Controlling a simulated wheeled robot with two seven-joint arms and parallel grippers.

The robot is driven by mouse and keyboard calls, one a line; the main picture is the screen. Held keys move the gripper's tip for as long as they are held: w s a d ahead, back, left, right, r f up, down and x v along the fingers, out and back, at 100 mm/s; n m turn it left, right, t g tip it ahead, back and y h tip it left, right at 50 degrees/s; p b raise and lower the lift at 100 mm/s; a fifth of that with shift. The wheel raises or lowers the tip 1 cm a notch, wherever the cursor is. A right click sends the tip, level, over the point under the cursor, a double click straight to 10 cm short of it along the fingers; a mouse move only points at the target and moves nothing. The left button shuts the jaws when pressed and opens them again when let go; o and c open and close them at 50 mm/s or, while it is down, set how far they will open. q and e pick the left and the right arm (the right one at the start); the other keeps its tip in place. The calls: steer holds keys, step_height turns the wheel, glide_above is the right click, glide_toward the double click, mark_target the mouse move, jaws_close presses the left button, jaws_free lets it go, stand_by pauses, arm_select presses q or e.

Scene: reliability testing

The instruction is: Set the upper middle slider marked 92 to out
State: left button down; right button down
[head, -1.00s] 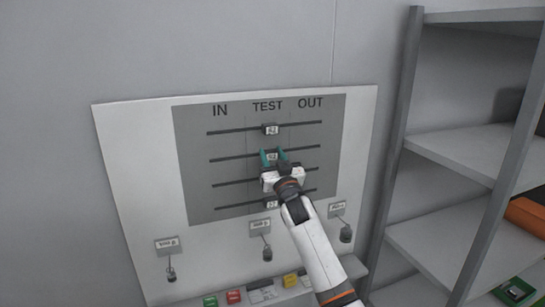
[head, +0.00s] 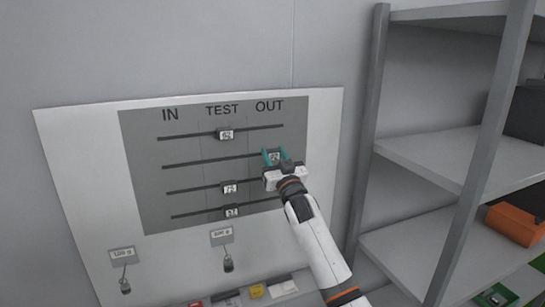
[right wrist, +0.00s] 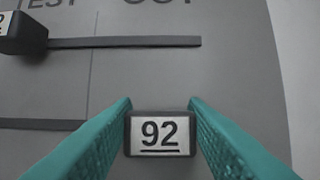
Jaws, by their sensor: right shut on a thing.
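The slider marked 92 (right wrist: 160,134) sits between the teal fingers of my right gripper (head: 276,157), which is shut on it. In the head view this slider (head: 274,156) is on the second track from the top, under the OUT label (head: 269,106) and near the track's right end. In the right wrist view the number reads clearly, with a finger on each side of the block. The grey panel (head: 140,150) carries the labels IN, TEST and OUT. My left gripper is not in view.
Other sliders stand in the TEST column: one on the top track (head: 225,134), one on the third (head: 229,188) and one on the bottom (head: 232,212). Weights hang below the panel (head: 228,264). A metal shelf (head: 440,160) stands at the right.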

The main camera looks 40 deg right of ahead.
steer(key=shift+d, duration=0.15)
steer(key=c, duration=1)
jaws_free()
steer(key=shift+o, duration=0.8)
steer(key=shift+d, duration=0.1)
steer(key=shift+s, duration=0.1)
steer(key=shift+s+f, duration=0.15)
steer(key=shift+f, duration=0.05)
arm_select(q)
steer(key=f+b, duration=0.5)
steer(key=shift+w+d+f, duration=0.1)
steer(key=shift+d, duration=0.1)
arm_select(e)
steer(key=v, duration=1.1)
steer(key=shift+s, duration=0.25)
steer(key=shift+f, duration=0.15)
